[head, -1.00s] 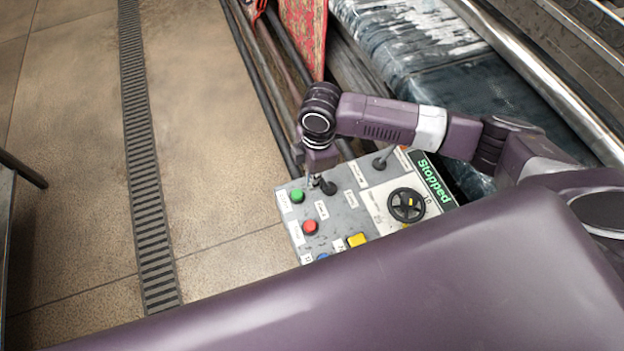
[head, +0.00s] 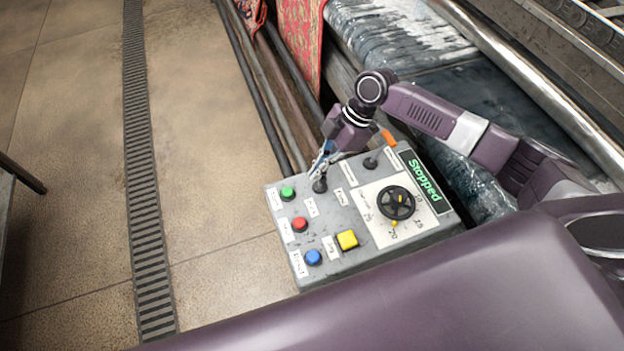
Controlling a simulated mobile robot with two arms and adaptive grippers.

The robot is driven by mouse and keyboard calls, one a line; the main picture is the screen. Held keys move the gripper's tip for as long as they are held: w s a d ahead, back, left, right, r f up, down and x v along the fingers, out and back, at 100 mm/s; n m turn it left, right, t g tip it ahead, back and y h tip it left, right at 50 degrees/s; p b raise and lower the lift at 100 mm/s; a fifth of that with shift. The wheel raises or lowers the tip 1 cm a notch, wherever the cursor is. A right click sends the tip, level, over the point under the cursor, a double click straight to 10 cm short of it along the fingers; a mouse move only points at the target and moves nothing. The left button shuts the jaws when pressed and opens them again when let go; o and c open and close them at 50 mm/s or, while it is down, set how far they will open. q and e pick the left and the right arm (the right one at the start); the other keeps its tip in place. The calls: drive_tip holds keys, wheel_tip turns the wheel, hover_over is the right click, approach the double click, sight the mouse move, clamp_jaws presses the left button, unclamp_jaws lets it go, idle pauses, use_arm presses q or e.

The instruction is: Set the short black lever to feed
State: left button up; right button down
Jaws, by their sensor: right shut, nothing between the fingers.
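A grey control panel (head: 280,218) stands below the middle of the head view. Two small black levers stand on its far part: one (head: 320,185) beside the green button, and another (head: 370,163) farther right. The small labels are too blurred to read, so I cannot tell which position is feed. My right gripper (head: 320,170) is shut and empty, fingers pointing down at the left lever's top. I cannot tell whether they touch it. My left gripper is not in view.
The panel also carries a green button (head: 288,193), a red button (head: 300,224), a blue button (head: 313,257), a yellow button (head: 347,240), a black dial (head: 397,203) and a display reading "Stopped" (head: 424,180). Rollers and rugs lie behind.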

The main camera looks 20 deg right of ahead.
drive_tip(key=d+y+b, duration=0.1)
drive_tip(key=d+f+y+b, duration=0.1)
drive_tip(key=b, duration=0.1)
drive_tip(key=y+b, duration=0.1)
drive_tip(key=b, duration=0.1)
drive_tip(key=shift+w+d+f, duration=0.15)
drive_tip(key=shift+w+d, duration=0.25)
drive_tip(key=shift+s+d+r+y+b, duration=0.1)
drive_tip(key=shift+d+r+y+b, duration=0.1)
drive_tip(key=shift+d+y+b, duration=0.4)
drive_tip(key=shift+d+b, duration=0.2)
drive_tip(key=shift+b, duration=0.45)
drive_tip(key=shift+d, duration=0.1)
drive_tip(key=shift+r, duration=0.1)
